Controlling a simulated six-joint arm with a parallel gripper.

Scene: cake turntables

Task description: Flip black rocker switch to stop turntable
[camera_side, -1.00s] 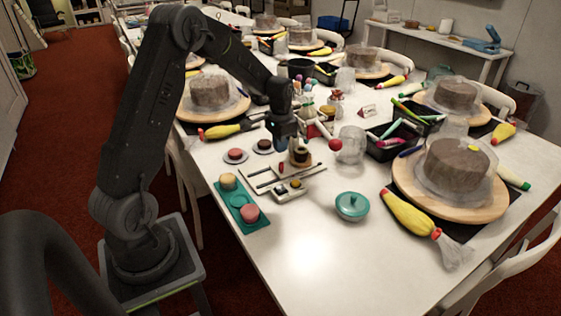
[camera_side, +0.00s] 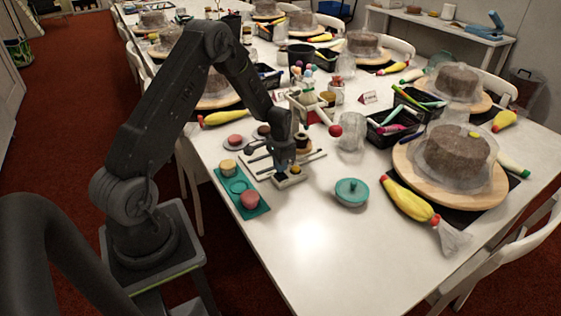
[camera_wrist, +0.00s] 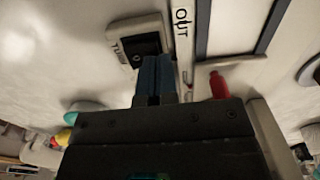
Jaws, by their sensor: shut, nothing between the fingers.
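My gripper (camera_side: 285,166) is shut and empty, pointing down over the small switch box (camera_side: 291,180) near the left side of the white table. In the wrist view the blue fingertips (camera_wrist: 157,62) are together, close to the black rocker switch (camera_wrist: 146,43). The rocker sits in a pale box (camera_wrist: 119,32) with partly readable lettering, and the fingers cover its near part. I cannot tell whether the fingers touch the rocker or which way it is tipped. In the side view the gripper hides part of the box.
A red ball (camera_side: 335,131) and a clear jar (camera_side: 351,138) stand behind. The front tabletop is clear.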

